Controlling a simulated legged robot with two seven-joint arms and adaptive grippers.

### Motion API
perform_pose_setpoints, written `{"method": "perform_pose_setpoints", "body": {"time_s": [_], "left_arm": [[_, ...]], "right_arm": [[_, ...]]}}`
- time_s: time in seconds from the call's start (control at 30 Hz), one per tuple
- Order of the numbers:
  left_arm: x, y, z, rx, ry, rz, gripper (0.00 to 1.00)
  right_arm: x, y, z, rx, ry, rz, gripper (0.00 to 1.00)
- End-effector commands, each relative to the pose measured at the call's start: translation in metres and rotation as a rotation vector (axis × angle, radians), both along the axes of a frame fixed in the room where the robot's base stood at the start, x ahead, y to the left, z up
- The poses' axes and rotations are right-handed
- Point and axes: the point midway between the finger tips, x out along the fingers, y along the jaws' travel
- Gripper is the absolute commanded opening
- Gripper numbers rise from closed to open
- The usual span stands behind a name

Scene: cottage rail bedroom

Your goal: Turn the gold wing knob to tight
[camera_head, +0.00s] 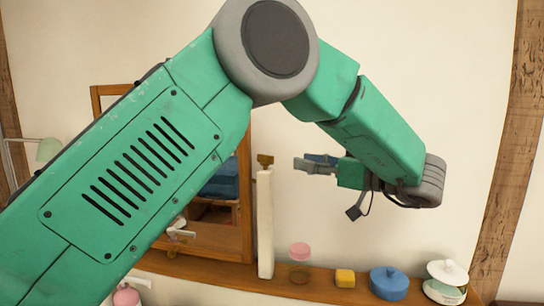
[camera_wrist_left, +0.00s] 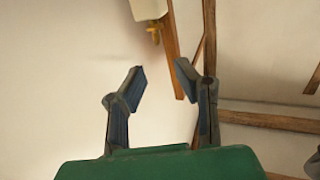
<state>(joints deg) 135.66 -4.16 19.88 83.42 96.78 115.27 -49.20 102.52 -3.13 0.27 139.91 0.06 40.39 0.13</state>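The gold wing knob (camera_head: 265,160) sits at the top of a cream upright post (camera_head: 265,225) beside the mirror. It also shows in the left wrist view (camera_wrist_left: 154,34), at the top, beyond the fingertips. My left gripper (camera_head: 304,161) is to the right of the knob at about its height, with a gap between them in the picture. In the left wrist view its two blue-grey fingers (camera_wrist_left: 160,72) stand apart with nothing between them. My right gripper is in neither view.
A wooden-framed mirror (camera_head: 246,190) stands left of the post, partly hidden by my arm. On the wooden shelf (camera_head: 325,288) are a pink-lidded jar (camera_head: 300,252), a yellow block (camera_head: 345,278), a blue lidded pot (camera_head: 389,283) and a white lidded pot (camera_head: 447,273).

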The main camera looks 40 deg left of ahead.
Motion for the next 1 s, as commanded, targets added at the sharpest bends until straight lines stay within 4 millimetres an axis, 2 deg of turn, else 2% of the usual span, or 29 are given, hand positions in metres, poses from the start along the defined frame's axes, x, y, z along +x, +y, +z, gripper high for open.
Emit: {"method": "perform_pose_setpoints", "body": {"time_s": [0.1, 0.4, 0.6, 0.9, 0.93, 1.0], "left_arm": [[-0.002, 0.028, -0.001, -0.002, 0.002, 0.003, 0.27], [-0.009, 0.083, 0.000, 0.001, -0.001, 0.000, 0.27], [-0.010, 0.100, -0.001, 0.002, 0.000, -0.001, 0.27], [-0.011, 0.102, -0.001, 0.002, -0.002, -0.002, 0.27], [-0.011, 0.102, -0.001, 0.002, -0.002, -0.002, 0.23], [-0.011, 0.102, -0.001, 0.002, -0.002, -0.002, 0.00]], "right_arm": [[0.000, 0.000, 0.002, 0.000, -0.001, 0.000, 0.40], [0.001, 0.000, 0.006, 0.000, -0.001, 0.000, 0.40], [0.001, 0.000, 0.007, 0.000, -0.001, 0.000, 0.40], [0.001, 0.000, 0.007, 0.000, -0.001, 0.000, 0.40], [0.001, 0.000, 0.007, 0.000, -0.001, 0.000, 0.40], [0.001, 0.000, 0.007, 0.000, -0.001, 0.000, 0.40]]}}
